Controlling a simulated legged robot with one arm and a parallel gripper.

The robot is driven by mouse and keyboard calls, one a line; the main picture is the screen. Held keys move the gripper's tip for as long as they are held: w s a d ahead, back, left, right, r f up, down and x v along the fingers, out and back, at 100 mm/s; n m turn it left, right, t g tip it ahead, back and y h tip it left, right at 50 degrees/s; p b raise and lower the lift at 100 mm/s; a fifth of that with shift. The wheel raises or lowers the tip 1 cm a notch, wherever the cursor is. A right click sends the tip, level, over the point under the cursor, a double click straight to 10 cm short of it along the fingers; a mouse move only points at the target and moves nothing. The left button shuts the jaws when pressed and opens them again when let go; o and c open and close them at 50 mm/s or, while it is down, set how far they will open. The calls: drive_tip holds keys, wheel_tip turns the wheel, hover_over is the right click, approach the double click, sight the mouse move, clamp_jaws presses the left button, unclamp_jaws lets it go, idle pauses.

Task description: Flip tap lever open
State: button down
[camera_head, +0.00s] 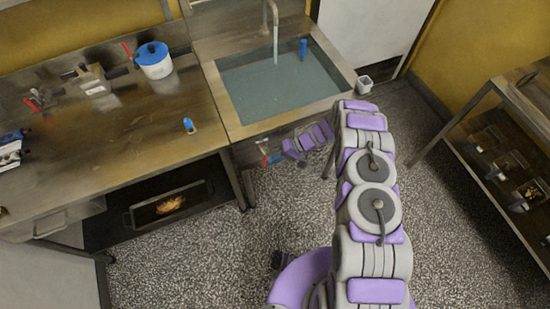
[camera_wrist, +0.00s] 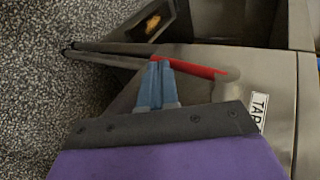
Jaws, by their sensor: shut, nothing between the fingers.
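A red tap lever (camera_wrist: 200,68) shows in the wrist view on the metal front of the sink unit. It lies nearly level in the picture, and part of it is hidden behind my fingertips. In the head view the lever (camera_head: 263,148) is small, just below the sink's front edge. My gripper (camera_wrist: 160,64) is shut and empty. Its blue fingertips overlap the lever's left part in the picture; I cannot tell whether they touch it. In the head view my gripper (camera_head: 272,158) is at the sink front. A white label (camera_wrist: 259,112) beginning "TAP" is to the right.
The sink basin (camera_head: 275,92) holds water under a tall faucet (camera_head: 274,30). A blue item (camera_head: 303,48) stands at the back of the basin. A metal counter (camera_head: 90,130) carries a blue-lidded pot (camera_head: 155,68) and tools. A shelf rack (camera_head: 495,165) is at right. Speckled floor lies between.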

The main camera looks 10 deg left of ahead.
sight(265, 163)
drive_tip(key=shift+s+a+f+g+y, duration=0.2)
drive_tip(key=shift+s+a+y, duration=0.1)
drive_tip(key=shift+s+a, duration=0.4)
drive_tip(key=shift+s+a+f+g+y, duration=0.1)
drive_tip(key=shift+s+a+g+y, duration=0.2)
drive_tip(key=shift+a, duration=0.6)
drive_tip(key=shift+s, duration=0.1)
drive_tip(key=shift+d+r, duration=0.1)
drive_tip(key=p+v, duration=0.1)
drive_tip(key=v, duration=1.6)
drive_tip(key=shift+d+p, duration=0.15)
drive_tip(key=shift+p, duration=0.15)
